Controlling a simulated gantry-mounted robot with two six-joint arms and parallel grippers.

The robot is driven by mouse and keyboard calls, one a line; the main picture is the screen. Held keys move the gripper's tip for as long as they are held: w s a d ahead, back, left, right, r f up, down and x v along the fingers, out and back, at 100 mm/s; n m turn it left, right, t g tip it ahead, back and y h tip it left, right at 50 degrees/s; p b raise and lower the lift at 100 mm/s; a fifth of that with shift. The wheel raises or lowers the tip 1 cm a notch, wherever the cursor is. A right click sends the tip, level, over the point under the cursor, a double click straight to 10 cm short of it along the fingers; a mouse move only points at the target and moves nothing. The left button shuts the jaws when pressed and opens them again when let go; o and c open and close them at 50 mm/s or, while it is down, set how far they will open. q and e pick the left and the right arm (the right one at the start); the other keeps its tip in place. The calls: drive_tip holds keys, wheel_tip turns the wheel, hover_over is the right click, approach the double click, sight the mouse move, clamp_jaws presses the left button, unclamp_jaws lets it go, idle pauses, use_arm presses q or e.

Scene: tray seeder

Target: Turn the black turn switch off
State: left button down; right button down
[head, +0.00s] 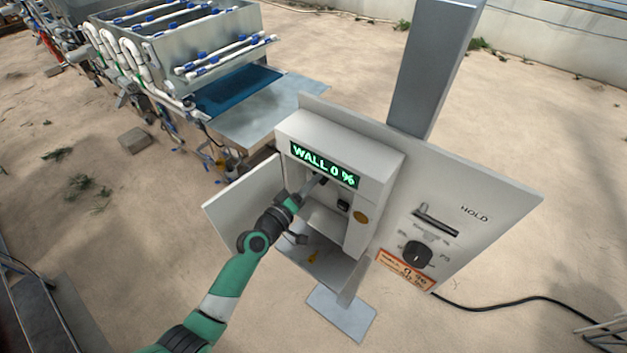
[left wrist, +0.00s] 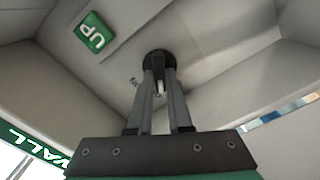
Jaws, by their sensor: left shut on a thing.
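My left gripper (head: 319,181) reaches into the open front of the white control box (head: 377,161), below its green display reading "WALL 0 %". In the left wrist view the two fingers (left wrist: 160,85) are shut on a round black turn switch (left wrist: 158,56) on the pale wall. A small white part shows between the fingers, which hide much of the switch. The switch's on or off position cannot be told. A green button marked "UP" (left wrist: 94,32) sits beside it. My right gripper is not in view.
The right panel carries a black dial (head: 417,254), a slotted lever marked "HOLD" (head: 436,220) and an orange label (head: 404,270). An open door (head: 243,203) stands left of the box. A grey post (head: 433,70) rises behind. A black cable (head: 500,307) lies on sandy ground.

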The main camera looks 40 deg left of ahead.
use_arm(q)
drive_tip(key=shift+n, duration=0.3)
drive_tip(key=c, duration=0.8)
unclamp_jaws()
drive_tip(key=shift+c, duration=0.2)
drive_tip(key=s+d, duration=0.1)
drive_tip(key=s, duration=1)
drive_tip(key=shift+s+d, duration=0.25)
drive_tip(key=shift+s, duration=0.05)
